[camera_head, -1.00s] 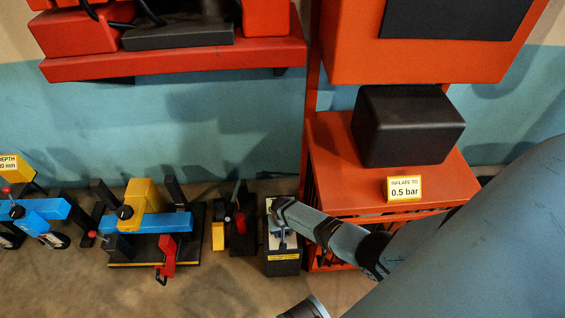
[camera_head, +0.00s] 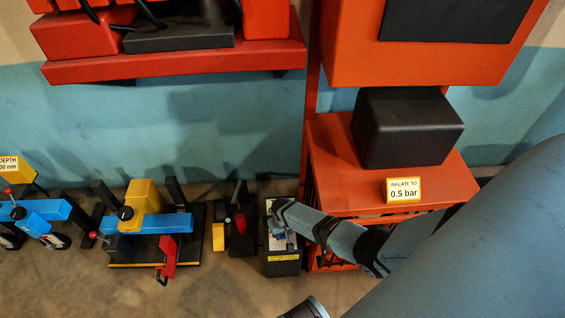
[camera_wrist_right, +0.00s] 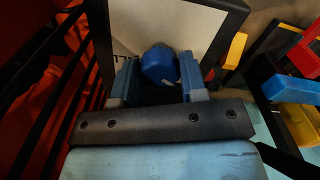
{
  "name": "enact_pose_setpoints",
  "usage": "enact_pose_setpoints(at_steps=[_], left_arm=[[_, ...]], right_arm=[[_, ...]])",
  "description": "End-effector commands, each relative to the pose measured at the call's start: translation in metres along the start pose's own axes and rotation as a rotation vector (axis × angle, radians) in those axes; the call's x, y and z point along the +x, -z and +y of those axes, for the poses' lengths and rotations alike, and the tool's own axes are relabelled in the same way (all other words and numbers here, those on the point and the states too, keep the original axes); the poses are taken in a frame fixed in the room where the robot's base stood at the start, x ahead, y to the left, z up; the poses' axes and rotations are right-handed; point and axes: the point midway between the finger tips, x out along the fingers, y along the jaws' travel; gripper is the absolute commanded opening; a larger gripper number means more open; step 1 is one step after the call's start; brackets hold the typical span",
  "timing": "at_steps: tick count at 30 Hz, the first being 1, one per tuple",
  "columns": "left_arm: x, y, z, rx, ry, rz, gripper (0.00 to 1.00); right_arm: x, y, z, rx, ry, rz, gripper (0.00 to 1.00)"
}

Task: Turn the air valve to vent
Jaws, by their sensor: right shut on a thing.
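The air valve is a small black box (camera_head: 283,266) with a pale top panel and a yellow strip on its front, on the floor beside the orange stand. My right gripper (camera_head: 281,228) reaches over its top. In the right wrist view, my gripper (camera_wrist_right: 158,82) is shut on the blue valve handle (camera_wrist_right: 160,62), a finger on each side. The pale panel (camera_wrist_right: 195,28) behind it has dark lettering, mostly hidden by the fingers and handle. I cannot read which mark the handle points at. My left gripper is not in view.
The orange stand (camera_head: 330,142) stands close on the right, with a black block (camera_head: 407,128) and a sign (camera_head: 404,190) reading "0.5 bar". Blue, yellow and red fixtures (camera_head: 150,222) stand to the left. A red shelf (camera_head: 180,62) hangs above.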

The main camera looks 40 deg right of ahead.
Motion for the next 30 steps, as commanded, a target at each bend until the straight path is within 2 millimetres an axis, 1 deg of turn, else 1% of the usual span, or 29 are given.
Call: enact_pose_setpoints(at_steps=[1, 2, 3, 4, 11, 14, 17, 20, 27, 30], left_arm=[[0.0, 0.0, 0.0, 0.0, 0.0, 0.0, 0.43], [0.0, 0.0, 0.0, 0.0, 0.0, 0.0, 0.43], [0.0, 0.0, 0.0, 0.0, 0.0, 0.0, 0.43], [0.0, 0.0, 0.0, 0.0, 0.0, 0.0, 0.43], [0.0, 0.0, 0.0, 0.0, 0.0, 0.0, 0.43], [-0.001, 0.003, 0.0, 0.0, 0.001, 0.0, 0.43], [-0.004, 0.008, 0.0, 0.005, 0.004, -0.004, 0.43], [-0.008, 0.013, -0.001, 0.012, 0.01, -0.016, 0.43], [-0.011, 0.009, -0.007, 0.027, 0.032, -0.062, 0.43], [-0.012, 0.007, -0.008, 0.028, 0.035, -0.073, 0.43]], right_arm=[[0.001, -0.002, 0.0, 0.0, 0.0, -0.003, 0.44], [0.001, -0.002, 0.0, 0.0, 0.0, -0.003, 0.51], [0.001, -0.002, 0.0, 0.0, 0.0, -0.003, 0.6], [0.001, -0.002, 0.0, 0.0, 0.0, -0.003, 0.65], [0.0, -0.001, 0.0, 0.001, 0.0, -0.001, 0.65], [-0.004, -0.001, 0.0, 0.001, 0.0, -0.001, 0.65], [-0.018, 0.0, 0.0, 0.001, 0.0, 0.0, 0.65], [-0.038, -0.001, 0.0, 0.0, 0.0, 0.0, 0.65], [-0.094, -0.001, 0.0, 0.0, 0.0, 0.001, 0.65], [-0.112, -0.001, 0.0, 0.0, 0.0, 0.0, 0.65]])
